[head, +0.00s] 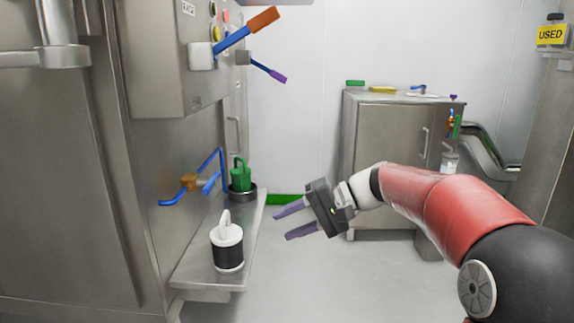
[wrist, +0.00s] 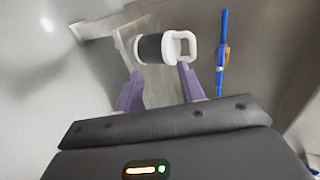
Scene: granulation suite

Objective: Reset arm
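My gripper (head: 282,222) is open and empty in the head view, with its two purple fingers apart and pointing left toward the metal shelf. In the wrist view my gripper (wrist: 158,85) shows both purple fingers spread. A black and white canister with a white loop handle (head: 228,247) stands upright on the shelf, left of my gripper and apart from it. The canister also shows in the wrist view (wrist: 151,47), beyond the fingertips. My red and black arm reaches in from the right in the head view.
The metal shelf (head: 190,270) also carries a green container (head: 240,178) in a dark ring. A blue pipe with a brass valve (head: 189,182) and coloured levers (head: 248,32) stick out from the machine. A steel cabinet (head: 380,140) stands behind. Floor between is clear.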

